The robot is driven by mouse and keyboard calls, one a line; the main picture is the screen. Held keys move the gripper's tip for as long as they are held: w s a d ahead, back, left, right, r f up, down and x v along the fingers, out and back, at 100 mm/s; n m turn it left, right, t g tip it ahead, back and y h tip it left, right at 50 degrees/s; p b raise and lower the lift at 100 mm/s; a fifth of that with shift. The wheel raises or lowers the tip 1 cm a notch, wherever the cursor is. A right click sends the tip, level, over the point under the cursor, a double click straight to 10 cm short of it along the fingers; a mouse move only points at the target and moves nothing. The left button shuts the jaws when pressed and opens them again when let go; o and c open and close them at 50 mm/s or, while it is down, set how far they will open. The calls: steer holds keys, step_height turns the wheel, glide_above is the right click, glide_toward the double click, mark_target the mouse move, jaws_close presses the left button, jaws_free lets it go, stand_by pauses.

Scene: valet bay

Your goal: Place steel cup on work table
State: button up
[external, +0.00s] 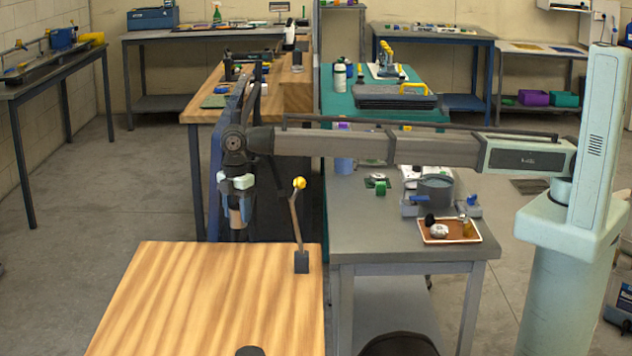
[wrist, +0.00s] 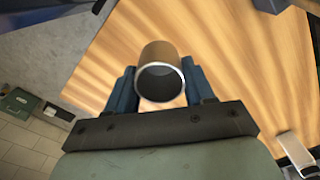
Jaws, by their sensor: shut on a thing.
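The steel cup (wrist: 161,58) is a small open cylinder with a bright rim. In the wrist view it sits between the two blue fingers of my gripper (wrist: 158,72), its open mouth facing the camera. In the external view my gripper (external: 238,222) hangs pointing down, shut on the cup, of which a tan part (external: 236,217) shows. The gripper is near the far left edge of the wooden-topped table (external: 205,310). The wood top (wrist: 235,60) also shows beyond the cup in the wrist view. The frames do not make clear which table is the work table.
A lever with a yellow knob (external: 299,184) stands at the wooden table's far right corner. Most of the near wooden top is clear.

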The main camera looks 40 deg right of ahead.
mark_target(240, 257)
steer(key=shift+m, duration=0.9)
steer(key=shift+f, duration=5.05)
steer(key=shift+f, duration=0.15)
steer(key=o, duration=1)
step_height(240, 257, up, 12)
steer(key=shift+r, duration=0.2)
steer(key=shift+o, duration=0.3)
